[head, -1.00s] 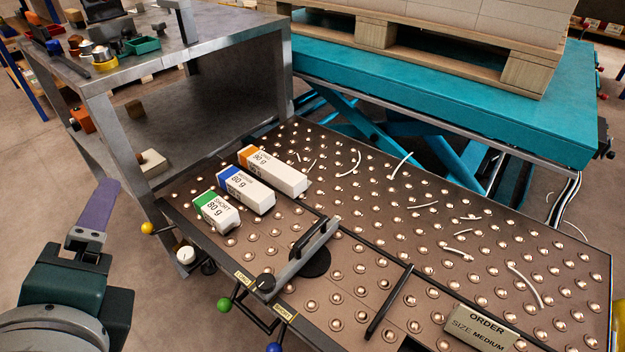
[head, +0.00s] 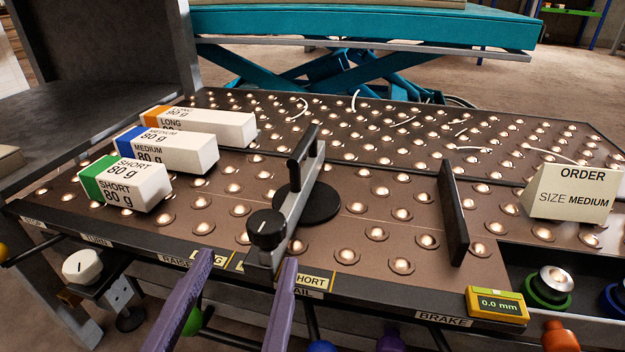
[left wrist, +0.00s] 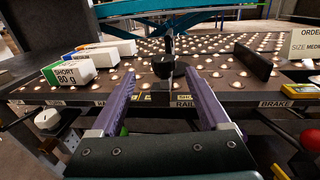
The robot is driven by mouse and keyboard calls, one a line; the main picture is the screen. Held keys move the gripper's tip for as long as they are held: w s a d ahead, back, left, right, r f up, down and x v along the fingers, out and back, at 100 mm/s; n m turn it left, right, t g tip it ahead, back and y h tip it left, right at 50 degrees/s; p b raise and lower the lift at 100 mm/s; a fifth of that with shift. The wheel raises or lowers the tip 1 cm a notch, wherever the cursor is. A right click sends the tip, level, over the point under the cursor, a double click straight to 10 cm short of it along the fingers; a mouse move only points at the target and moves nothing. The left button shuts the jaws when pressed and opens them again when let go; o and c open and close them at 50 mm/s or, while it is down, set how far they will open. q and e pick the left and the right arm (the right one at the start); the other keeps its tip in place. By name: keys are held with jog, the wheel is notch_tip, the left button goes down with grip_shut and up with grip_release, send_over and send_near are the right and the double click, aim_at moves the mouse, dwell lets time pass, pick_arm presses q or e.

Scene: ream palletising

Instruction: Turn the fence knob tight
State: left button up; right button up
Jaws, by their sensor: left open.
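The fence (head: 300,196) is a grey bar with a black handle, standing on a black disc on the ball table. Its black fence knob (head: 266,228) with a white pointer line sits at the near end, above the front edge. My left gripper (head: 247,262) is open and empty, its two purple fingers pointing at the knob from the near side. In the left wrist view the knob (left wrist: 162,66) lies ahead, between the lines of the fingers (left wrist: 160,84). No contact with the knob is visible. My right gripper is not in view.
Short (head: 125,184), medium (head: 168,150) and long (head: 205,126) sample blocks lie left of the fence. A black upright plate (head: 453,213) and an order sign (head: 572,193) stand to the right. A gauge (head: 497,304) reads 0.0 mm. A white knob (head: 82,266) is at front left.

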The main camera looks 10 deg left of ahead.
aim_at(271, 212)
pick_arm(q)
jog(key=w+b, duration=0.2)
jog(key=w, duration=0.6)
jog(key=shift+w+a, duration=0.1)
jog(key=shift+w, duration=0.2)
jog(key=shift+w+a, duration=0.1)
jog(key=shift+w, duration=0.55)
jog(key=shift+c, duration=1.2)
grip_shut()
